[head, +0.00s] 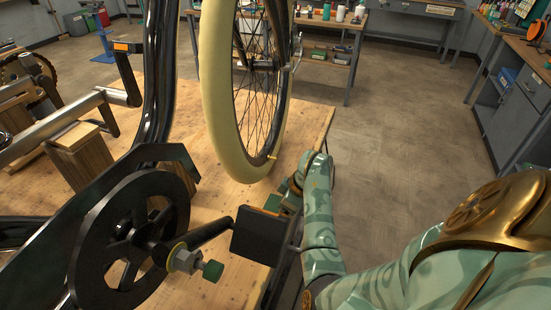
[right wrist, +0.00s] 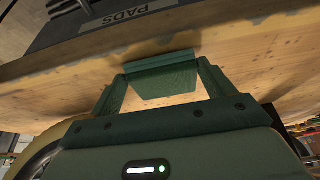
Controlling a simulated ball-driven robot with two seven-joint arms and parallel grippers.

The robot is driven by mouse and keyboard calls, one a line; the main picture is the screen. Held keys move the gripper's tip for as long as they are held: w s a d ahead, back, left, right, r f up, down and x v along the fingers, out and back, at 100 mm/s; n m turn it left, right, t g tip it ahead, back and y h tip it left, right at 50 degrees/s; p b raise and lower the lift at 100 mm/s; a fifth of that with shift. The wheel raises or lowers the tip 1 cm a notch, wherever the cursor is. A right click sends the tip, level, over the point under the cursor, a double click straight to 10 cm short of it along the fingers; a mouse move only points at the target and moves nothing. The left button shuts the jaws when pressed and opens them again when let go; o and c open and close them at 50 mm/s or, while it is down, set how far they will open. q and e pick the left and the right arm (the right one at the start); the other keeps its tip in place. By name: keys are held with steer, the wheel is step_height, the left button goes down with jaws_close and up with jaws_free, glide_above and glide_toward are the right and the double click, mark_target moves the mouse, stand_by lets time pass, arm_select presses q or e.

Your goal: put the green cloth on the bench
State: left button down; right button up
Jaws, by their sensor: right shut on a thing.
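The green cloth (right wrist: 165,78) is a small folded dark green piece between the two fingers of my right gripper (right wrist: 163,75) in the right wrist view. The gripper is shut on it. The cloth is right by the pale wooden bench (right wrist: 255,62); I cannot tell whether it touches the wood. In the head view my right gripper (head: 289,194) is at the right edge of the bench (head: 311,128), just behind a black pedal. The cloth is hard to make out there. My left gripper is not in view.
The trike's front wheel (head: 217,100) stands above the bench. A crank wheel (head: 130,240) and a black pedal (head: 257,236) are close to my right gripper. A dark item marked PADS (right wrist: 125,22) shows in the right wrist view. Open floor lies to the right.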

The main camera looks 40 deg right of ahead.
steer(key=shift+s, duration=0.2)
steer(key=o, duration=0.8)
steer(key=shift+w, duration=0.1)
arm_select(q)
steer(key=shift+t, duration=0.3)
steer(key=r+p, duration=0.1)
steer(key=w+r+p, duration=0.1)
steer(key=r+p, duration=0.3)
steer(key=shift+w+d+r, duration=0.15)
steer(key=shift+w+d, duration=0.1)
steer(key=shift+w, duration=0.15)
arm_select(e)
steer(key=v, duration=1.2)
steer(key=shift+d, duration=0.1)
